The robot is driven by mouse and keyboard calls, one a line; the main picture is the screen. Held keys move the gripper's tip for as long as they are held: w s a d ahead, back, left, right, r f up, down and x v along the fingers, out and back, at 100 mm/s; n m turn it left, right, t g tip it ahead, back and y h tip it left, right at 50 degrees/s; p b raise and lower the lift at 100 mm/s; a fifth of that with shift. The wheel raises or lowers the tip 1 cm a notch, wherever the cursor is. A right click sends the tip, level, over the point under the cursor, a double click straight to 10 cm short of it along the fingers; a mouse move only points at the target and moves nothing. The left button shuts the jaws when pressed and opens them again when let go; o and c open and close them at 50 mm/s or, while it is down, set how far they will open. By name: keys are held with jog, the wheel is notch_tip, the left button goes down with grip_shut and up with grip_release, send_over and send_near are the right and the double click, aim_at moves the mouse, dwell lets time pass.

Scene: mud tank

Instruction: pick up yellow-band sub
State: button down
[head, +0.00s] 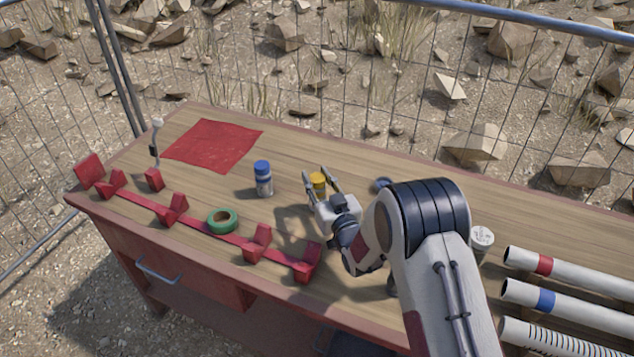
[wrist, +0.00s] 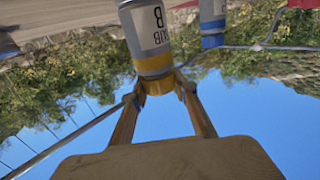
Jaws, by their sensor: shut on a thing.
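The yellow-band sub (head: 317,180) is a small cylinder between the fingers of my gripper (head: 322,188), above the middle of the wooden bench top. In the wrist view the yellow-band sub (wrist: 150,38) is grey with a white label marked "SUB B" and a yellow end. The fingers of my gripper (wrist: 159,90) are shut on that yellow end, one on each side. In the head view the fingers partly hide the sub. I cannot tell whether it touches the bench.
A blue-capped sub (head: 263,179) stands upright to the left of my gripper. A green tape roll (head: 221,220) lies by the red bracket rail (head: 190,222) at the front. A red mat (head: 213,146) lies back left. Banded white tubes (head: 560,300) lie at right.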

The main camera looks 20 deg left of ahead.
jog(key=shift+r, duration=4.4)
